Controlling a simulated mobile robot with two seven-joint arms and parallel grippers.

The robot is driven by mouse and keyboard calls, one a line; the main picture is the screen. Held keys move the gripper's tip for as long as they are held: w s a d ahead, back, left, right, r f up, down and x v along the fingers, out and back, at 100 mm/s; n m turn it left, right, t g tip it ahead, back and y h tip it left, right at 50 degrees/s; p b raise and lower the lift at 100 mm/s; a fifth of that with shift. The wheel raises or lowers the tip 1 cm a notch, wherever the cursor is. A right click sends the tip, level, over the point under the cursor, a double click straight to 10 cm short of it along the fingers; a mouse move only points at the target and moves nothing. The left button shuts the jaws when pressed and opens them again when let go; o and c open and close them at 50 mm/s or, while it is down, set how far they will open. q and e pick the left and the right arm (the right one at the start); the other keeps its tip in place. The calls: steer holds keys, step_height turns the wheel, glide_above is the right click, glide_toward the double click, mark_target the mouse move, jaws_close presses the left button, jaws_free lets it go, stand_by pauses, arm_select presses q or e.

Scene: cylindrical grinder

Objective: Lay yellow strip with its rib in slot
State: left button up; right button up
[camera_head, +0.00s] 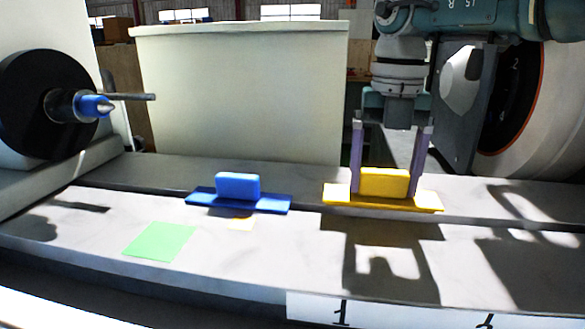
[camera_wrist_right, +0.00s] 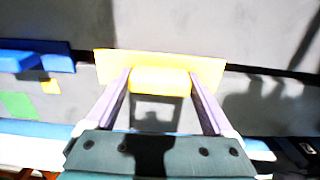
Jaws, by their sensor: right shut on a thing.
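The yellow strip (camera_head: 335,197) is a flat plate with a raised yellow block (camera_head: 384,182) on top. My right gripper (camera_head: 384,188) points down with its two fingers shut on the ends of this block. The strip is about level, and its shadow falls on the bench in front of it, so it appears held above the surface. In the right wrist view the strip (camera_wrist_right: 110,62) spans both fingertips (camera_wrist_right: 160,76). Its rib, on the underside, is hidden. A long dark seam (camera_head: 130,189) runs along the bench; I cannot tell whether it is the slot. My left gripper is out of view.
A blue strip with a blue block (camera_head: 238,186) lies across the seam to the left. A green square (camera_head: 160,241) and a small yellow patch (camera_head: 241,224) are on the bench surface in front. A machine spindle (camera_head: 92,106) stands at the left and a large wheel (camera_head: 535,115) at the right.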

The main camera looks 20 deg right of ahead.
mark_target(386, 171)
stand_by(0.5)
steer(key=shift+f+b, duration=1)
steer(key=shift+f, duration=0.25)
steer(key=o, duration=1.2)
steer(key=shift+c, duration=0.2)
step_height(386, 171, up, 10)
steer(key=shift+f, duration=0.1)
steer(key=shift+s, duration=0.1)
